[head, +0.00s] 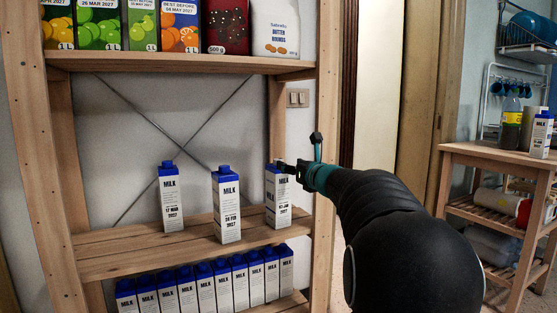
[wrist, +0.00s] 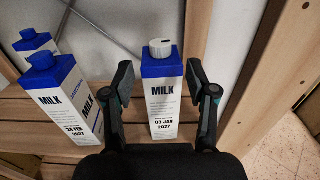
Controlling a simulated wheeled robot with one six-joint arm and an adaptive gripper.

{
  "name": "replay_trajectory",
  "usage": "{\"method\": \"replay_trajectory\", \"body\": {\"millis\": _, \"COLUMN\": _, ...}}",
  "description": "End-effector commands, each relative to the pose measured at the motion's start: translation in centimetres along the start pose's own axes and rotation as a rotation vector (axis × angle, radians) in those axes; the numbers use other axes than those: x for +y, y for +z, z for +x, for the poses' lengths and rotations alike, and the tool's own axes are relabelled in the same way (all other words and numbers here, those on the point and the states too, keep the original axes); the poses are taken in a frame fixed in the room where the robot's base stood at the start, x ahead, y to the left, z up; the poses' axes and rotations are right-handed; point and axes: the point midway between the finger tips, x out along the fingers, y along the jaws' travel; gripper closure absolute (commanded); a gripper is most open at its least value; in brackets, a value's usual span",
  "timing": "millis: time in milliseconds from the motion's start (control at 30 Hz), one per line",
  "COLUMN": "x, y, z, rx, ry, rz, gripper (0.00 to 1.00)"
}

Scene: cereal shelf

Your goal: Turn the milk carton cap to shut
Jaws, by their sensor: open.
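The milk carton with the white cap stands upright on the middle shelf, dated 03 JAN 2027 in the wrist view (wrist: 163,110). Its round white cap (wrist: 160,48) has a dark mark on its top. In the head view the carton (head: 277,205) is the rightmost of three, and its cap cannot be made out beside my gripper. My gripper (head: 298,151) is open and empty at the carton's upper right in the head view. In the wrist view its fingers (wrist: 159,80) appear on either side of the carton's upper part, apart from it. I cannot tell whether the cap is tight.
Two blue-capped cartons stand to the left, a middle one (head: 226,208) and a farther one (head: 171,200). Several more cartons (head: 220,286) line the shelf below. The upper shelf board (head: 180,63) is overhead, and a wooden post (head: 323,130) stands close on the right.

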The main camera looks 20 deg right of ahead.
Motion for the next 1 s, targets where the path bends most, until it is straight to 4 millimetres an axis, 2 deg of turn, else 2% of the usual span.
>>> {"method": "replay_trajectory", "body": {"millis": 200, "x": 0.0, "y": 0.1, "z": 4.3, "rx": 0.001, "ry": 0.001, "rz": -0.001, "gripper": 0.43}}
{"method": "replay_trajectory", "body": {"millis": 433, "x": 0.0, "y": 0.1, "z": 7.5, "rx": 0.001, "ry": -0.001, "rz": -0.001, "gripper": 0.43}}
{"method": "replay_trajectory", "body": {"millis": 633, "x": 0.0, "y": 0.0, "z": 8.7, "rx": 0.001, "ry": -0.001, "rz": -0.001, "gripper": 0.43}}
{"method": "replay_trajectory", "body": {"millis": 933, "x": 0.0, "y": 0.0, "z": 8.8, "rx": 0.000, "ry": -0.001, "rz": -0.001, "gripper": 0.43}}
{"method": "replay_trajectory", "body": {"millis": 1000, "x": 0.0, "y": 0.0, "z": 8.8, "rx": 0.001, "ry": -0.001, "rz": -0.001, "gripper": 0.60}}
